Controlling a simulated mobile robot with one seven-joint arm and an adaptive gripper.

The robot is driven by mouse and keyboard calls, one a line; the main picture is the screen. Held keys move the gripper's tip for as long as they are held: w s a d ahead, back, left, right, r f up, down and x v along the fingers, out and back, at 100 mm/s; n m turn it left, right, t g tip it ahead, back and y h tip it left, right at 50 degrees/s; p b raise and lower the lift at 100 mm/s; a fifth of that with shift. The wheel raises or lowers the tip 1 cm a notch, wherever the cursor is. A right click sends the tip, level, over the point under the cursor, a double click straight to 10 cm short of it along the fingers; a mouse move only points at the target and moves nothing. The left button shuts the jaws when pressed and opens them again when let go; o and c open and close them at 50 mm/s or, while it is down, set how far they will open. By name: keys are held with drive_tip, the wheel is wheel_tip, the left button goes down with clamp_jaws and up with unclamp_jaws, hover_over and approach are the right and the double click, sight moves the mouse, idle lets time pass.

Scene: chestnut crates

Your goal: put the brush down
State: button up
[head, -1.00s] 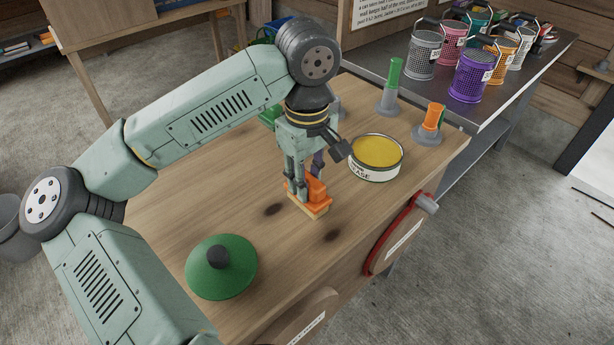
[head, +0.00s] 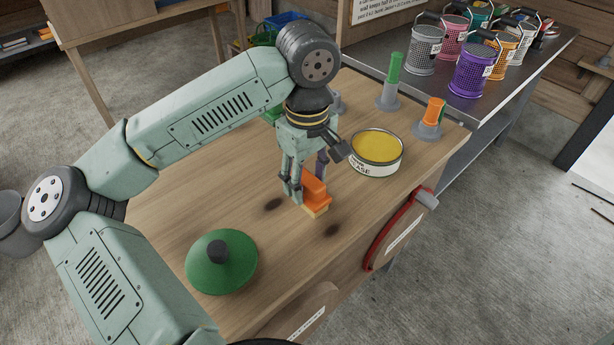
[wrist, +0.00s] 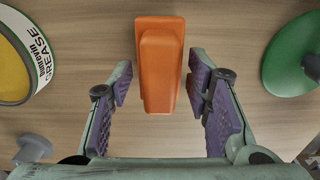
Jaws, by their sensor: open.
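The brush (head: 315,194) has an orange back and handle over a pale base. It rests on the wooden bench top in the head view, near the middle. In the wrist view the orange brush (wrist: 160,65) lies between and ahead of the purple-padded fingers, with a gap on each side. My gripper (head: 306,182) is open and points down at the brush; in the wrist view my gripper (wrist: 166,95) holds nothing. The bristle side of the brush is mostly hidden.
An open grease tin (head: 376,168) stands right of the brush. A green lid (head: 221,270) lies front left. Two grey-based holders, one green (head: 394,70) and one orange (head: 434,112), stand at the back right. Wire-mesh cans (head: 472,72) crowd the metal shelf. Bench surface around the brush is free.

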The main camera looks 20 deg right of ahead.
sight(307, 178)
drive_tip(key=shift+r+p, duration=0.25)
drive_tip(key=shift+p, duration=0.05)
wheel_tip(307, 178, up, 12)
drive_tip(key=b, duration=0.2)
drive_tip(key=shift+s+f, duration=0.15)
idle(0.3)
